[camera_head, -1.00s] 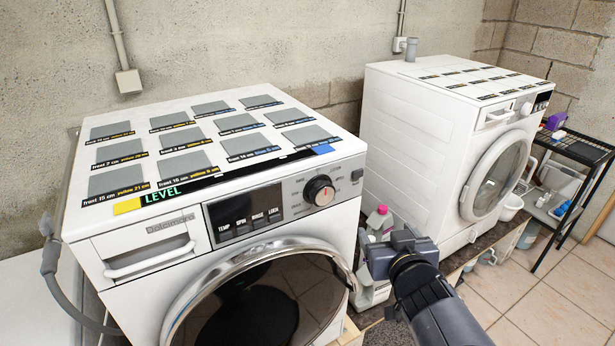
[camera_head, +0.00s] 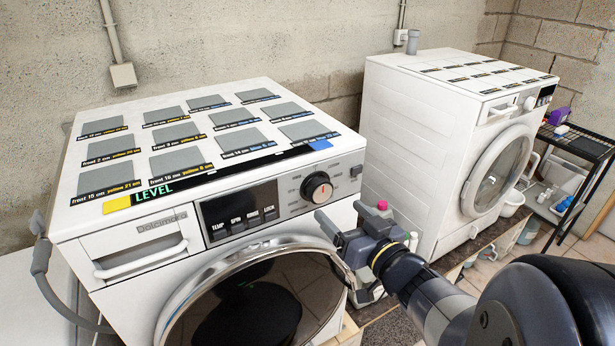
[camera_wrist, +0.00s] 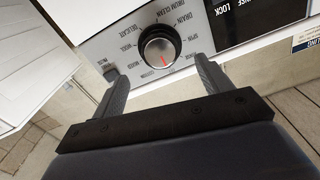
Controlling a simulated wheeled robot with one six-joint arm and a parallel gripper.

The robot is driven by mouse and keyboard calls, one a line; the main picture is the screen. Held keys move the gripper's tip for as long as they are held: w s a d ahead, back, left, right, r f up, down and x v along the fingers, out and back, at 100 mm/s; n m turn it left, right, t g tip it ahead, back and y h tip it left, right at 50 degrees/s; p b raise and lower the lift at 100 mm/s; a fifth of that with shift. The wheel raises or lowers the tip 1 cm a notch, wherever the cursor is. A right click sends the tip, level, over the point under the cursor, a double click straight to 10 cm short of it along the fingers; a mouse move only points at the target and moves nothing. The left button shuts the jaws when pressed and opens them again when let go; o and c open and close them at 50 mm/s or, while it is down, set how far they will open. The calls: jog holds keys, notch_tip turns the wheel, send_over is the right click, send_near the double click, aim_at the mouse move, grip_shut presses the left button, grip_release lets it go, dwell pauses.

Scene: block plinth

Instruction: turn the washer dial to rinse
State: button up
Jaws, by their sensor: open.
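The washer dial (camera_head: 317,188) is a round black knob with a silver face, on the control panel of the near washer (camera_head: 130,270). The dial is in the upper middle of the wrist view (camera_wrist: 159,46), where the printed labels appear upside down. Its red mark lies toward the bottom of that view; the label it points at is too small to read. My gripper (camera_head: 338,245) is open, below and right of the dial in the head view. In the wrist view its two fingers (camera_wrist: 157,70) reach toward the dial, one on each side, apparently apart from it.
The washer's display (camera_head: 240,212) and drawer (camera_head: 140,248) are left of the dial, and its round door is below. A second white machine (camera_head: 415,150) stands to the right. A pink-capped bottle (camera_head: 382,206) stands behind my gripper. A black shelf rack (camera_head: 575,145) is farther right.

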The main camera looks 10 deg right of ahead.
aim_at(323, 194)
jog(key=x, duration=0.7)
jog(key=shift+w, duration=0.1)
jog(key=shift+c, duration=0.2)
jog(key=c, duration=0.9)
